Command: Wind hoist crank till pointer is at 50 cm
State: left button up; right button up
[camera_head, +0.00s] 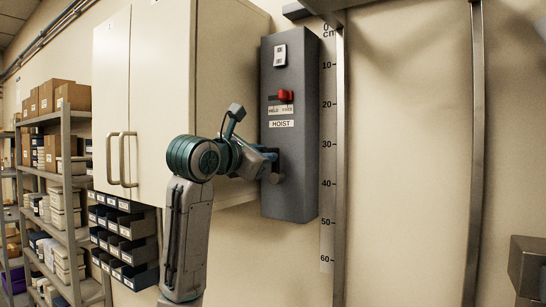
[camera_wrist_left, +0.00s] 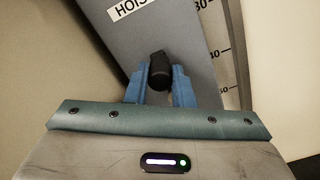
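The grey hoist box (camera_head: 290,195) is on the wall, with a HOIST label and a red lever (camera_head: 286,96) above it, by the HELD and FREE labels. A cm scale (camera_head: 327,150) runs down beside the box, from 0 at the top past 60. I cannot make out a pointer against it. My left gripper (camera_head: 272,162) is at the box's lower front. In the left wrist view, its blue fingers (camera_wrist_left: 160,88) stand on either side of a black crank knob (camera_wrist_left: 159,72). I cannot tell whether they press on it. The crank arm is mostly hidden. My right gripper is not in view.
A white cabinet (camera_head: 150,80) hangs left of the hoist, close to my left arm. Below it are small blue bins (camera_head: 130,250), and shelves (camera_head: 66,170) with boxes stand further left. A metal upright (camera_head: 340,180) runs right of the scale.

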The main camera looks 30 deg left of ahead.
pick_arm(q)
jog(key=shift+o, duration=0.7)
